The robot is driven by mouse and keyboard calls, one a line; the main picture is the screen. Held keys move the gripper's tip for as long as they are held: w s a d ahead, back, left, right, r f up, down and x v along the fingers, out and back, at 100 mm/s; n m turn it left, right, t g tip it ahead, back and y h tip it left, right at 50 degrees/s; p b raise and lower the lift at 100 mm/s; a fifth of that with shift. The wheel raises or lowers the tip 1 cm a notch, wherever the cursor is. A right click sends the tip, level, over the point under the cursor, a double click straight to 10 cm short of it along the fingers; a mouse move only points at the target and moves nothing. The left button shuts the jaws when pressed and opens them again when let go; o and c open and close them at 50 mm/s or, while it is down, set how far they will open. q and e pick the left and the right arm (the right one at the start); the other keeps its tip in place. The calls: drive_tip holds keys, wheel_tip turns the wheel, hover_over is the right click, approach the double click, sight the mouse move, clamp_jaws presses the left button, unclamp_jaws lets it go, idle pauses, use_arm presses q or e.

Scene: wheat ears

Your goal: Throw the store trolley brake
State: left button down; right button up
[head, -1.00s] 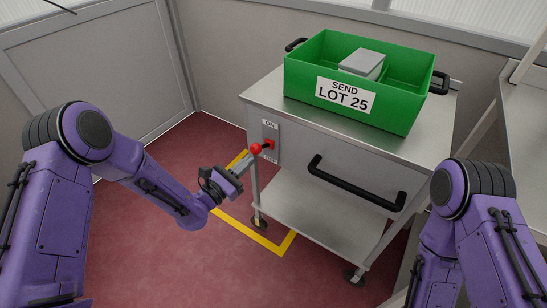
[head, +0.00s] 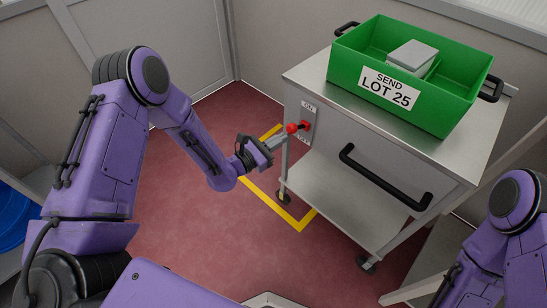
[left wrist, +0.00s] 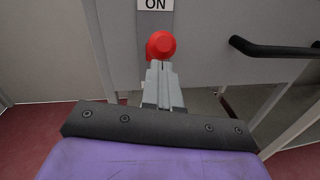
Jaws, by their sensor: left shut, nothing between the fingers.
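The store trolley (head: 375,175) is grey metal and carries a red-knobbed brake lever on a plate at its left corner. The red brake knob (head: 291,129) stands out from the plate below an ON label (head: 309,107); a lower label is partly hidden. My left gripper (head: 281,140) is shut, its fingertips at the knob's near side. In the left wrist view the fingers (left wrist: 163,84) point at the red knob (left wrist: 161,45), just beyond the tips; whether they touch I cannot tell. The ON label (left wrist: 155,4) is above it. My right gripper is not in view.
A green crate (head: 347,63) marked SEND LOT 25 stands on the trolley top with a grey box (head: 412,55) inside. A black handle (head: 385,178) crosses the trolley front. Yellow floor tape (head: 268,200) lies around the trolley's foot. Red floor is clear on the left.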

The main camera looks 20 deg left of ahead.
use_arm(q)
drive_tip(key=f+b+v, duration=0.2)
drive_tip(key=f+v, duration=0.1)
drive_tip(key=v, duration=0.9)
drive_tip(key=shift+a, duration=0.3)
drive_tip(key=shift+s, duration=0.1)
drive_tip(key=s+a+f+m+g+y+p, duration=0.1)
drive_tip(key=s+a+f+m+g+y, duration=0.15)
drive_tip(key=f+m+y, duration=0.35)
drive_tip(key=s+a+f+m+g+y, duration=0.1)
drive_tip(key=s+f+m+g+y, duration=0.2)
drive_tip(key=m, duration=0.5)
drive_tip(key=s+a+f+m+g+y+p, duration=0.1)
drive_tip(key=s+f+m+g, duration=0.1)
drive_tip(key=s, duration=0.7)
drive_tip(key=s+a+f+m+g+y+p, duration=0.1)
drive_tip(key=s+m+g, duration=0.4)
drive_tip(key=s, duration=0.5)
drive_tip(key=shift+s+f+m+y+p, duration=0.25)
drive_tip(key=shift+f+y+p, duration=0.2)
drive_tip(key=shift+f+y, duration=0.4)
